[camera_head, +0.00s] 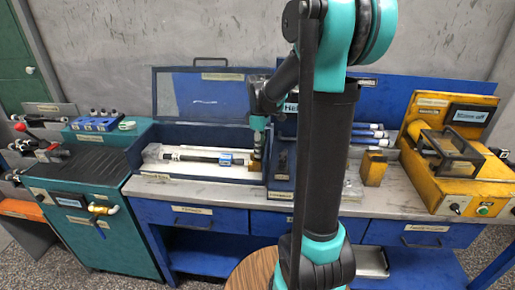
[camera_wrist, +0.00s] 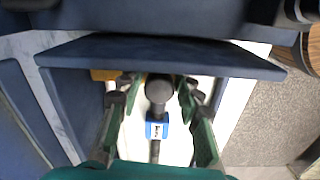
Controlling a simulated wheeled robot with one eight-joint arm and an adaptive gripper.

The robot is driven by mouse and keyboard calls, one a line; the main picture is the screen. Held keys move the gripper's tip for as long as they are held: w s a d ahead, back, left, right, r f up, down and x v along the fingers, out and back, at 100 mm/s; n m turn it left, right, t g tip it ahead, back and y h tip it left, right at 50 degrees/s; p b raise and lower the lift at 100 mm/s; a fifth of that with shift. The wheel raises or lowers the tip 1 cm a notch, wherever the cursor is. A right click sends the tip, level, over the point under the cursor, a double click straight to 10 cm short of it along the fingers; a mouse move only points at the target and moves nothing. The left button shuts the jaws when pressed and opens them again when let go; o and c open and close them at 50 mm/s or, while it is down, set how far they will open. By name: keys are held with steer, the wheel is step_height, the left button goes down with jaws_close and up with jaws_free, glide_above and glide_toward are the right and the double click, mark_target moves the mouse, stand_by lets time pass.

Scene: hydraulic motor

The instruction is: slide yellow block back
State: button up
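A yellow block (camera_head: 374,168) stands on the bench to the right of my arm. A smaller brownish-yellow piece (camera_head: 256,167) sits at the right end of the open blue case, just below my gripper (camera_head: 258,138). A yellow piece (camera_wrist: 103,75) also shows in the wrist view beside the left finger, partly hidden. I cannot tell which one the task names. In the wrist view my gripper (camera_wrist: 158,90) has its green fingers spread. A dark rod with a blue label (camera_wrist: 157,130) lies between them in the picture; I see no clear contact.
The blue case's wall (camera_wrist: 160,52) runs across the wrist view close to the fingertips. The case's raised lid (camera_head: 205,95) stands behind. A yellow machine (camera_head: 455,165) fills the bench's right end. A green cabinet (camera_head: 75,180) stands at left.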

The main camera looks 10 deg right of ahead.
steer(key=shift+o, duration=1.1)
steer(key=shift+a+r, duration=0.1)
step_height(320, 180, up, 12)
steer(key=shift+s, duration=0.15)
